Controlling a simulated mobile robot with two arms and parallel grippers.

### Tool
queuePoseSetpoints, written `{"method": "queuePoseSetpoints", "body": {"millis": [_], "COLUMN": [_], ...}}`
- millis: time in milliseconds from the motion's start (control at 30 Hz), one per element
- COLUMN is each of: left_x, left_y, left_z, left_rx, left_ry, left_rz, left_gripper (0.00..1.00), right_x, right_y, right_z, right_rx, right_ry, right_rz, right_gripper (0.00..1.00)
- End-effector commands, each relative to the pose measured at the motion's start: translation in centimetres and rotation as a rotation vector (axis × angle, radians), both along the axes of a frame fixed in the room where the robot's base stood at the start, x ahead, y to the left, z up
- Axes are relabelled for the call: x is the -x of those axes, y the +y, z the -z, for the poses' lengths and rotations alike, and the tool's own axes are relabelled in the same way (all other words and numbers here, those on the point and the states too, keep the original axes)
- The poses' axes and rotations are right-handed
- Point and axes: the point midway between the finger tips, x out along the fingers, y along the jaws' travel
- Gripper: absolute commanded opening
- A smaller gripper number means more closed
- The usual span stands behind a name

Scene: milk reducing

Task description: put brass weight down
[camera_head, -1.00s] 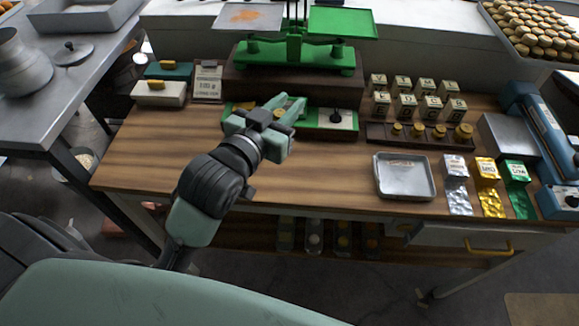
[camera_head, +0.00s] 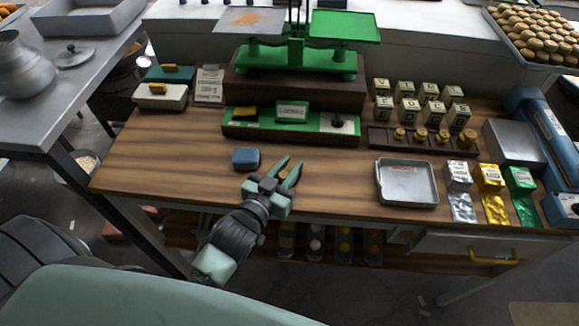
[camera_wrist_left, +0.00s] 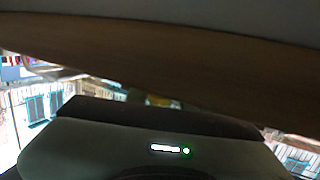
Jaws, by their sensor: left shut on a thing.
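My left gripper (camera_head: 290,167) is low at the front edge of the wooden bench (camera_head: 165,150), with its fingers pointing toward the back. It is shut on a small brass weight (camera_head: 284,174), mostly hidden by the gripper. A blurred yellow bit of the weight shows in the left wrist view (camera_wrist_left: 158,101), close to the bench edge. I cannot tell whether the weight touches the bench top. Several other brass weights (camera_head: 442,136) stand in a dark wooden rack (camera_head: 378,138) at the right. My right gripper is not in view.
A blue block (camera_head: 245,158) lies just left of my left gripper. Behind it are a green-topped panel (camera_head: 270,131) and a green balance scale (camera_head: 297,58). A metal tray (camera_head: 407,182) and packets (camera_head: 490,177) stand to the right.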

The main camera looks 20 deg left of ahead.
Motion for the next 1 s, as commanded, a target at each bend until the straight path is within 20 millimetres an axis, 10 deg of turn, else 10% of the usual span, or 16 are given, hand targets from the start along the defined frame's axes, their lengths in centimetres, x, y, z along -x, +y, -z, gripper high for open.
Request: {"method": "queuePoseSetpoints", "body": {"millis": [367,400,500,1000], "left_x": [0.0,0.0,0.0,2.0], "left_y": [0.0,0.0,0.0,0.2], "left_z": [0.4,0.5,0.4,0.1], "left_rx": [0.000,0.000,-0.001,0.000], "left_ry": [-0.002,-0.001,-0.002,0.001], "left_rz": [0.000,0.000,0.000,0.000], "left_gripper": [0.00,0.26,0.45,0.45], "right_x": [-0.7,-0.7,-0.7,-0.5], "right_y": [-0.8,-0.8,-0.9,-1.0], "right_z": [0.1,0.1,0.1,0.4], "right_rx": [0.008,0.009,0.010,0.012], "right_ry": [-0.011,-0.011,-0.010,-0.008], "right_rz": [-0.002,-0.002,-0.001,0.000], "right_gripper": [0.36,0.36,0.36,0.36]}}
